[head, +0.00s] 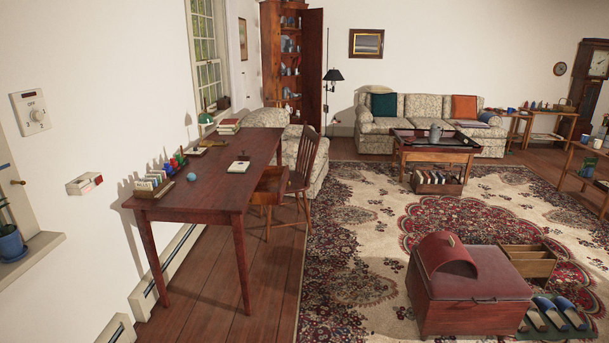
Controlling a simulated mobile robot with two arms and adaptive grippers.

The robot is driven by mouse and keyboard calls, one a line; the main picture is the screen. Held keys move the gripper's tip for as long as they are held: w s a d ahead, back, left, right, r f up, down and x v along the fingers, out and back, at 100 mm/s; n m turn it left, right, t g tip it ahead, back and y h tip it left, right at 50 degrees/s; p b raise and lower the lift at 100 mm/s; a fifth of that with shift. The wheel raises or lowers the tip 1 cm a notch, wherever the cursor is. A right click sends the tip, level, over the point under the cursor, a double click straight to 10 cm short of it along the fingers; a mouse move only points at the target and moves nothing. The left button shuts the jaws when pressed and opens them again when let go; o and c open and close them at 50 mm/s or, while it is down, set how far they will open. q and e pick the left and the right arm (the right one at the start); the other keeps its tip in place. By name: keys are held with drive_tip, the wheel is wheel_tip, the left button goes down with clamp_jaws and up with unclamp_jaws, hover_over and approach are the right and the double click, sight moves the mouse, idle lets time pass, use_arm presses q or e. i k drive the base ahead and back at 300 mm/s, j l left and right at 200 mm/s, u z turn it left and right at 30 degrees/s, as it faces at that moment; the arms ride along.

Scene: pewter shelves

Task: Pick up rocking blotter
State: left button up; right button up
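A small dark item with a knob-like top (242,158) sits on a pale notepad or book (238,168) on the long reddish-brown desk (205,190). It may be the rocking blotter, but it is too small to tell. Another low dark item with a pale part (210,143) lies farther back on the desk. Neither of my grippers is in view.
A file rack (152,186), colored bottles and a blue ball (191,176) stand on the desk. A wooden chair (300,175) is at its right side. A red chest (470,290) stands on the rug at right. Bare floor lies in front of the desk.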

sight(242, 155)
drive_tip(key=i, duration=2.3)
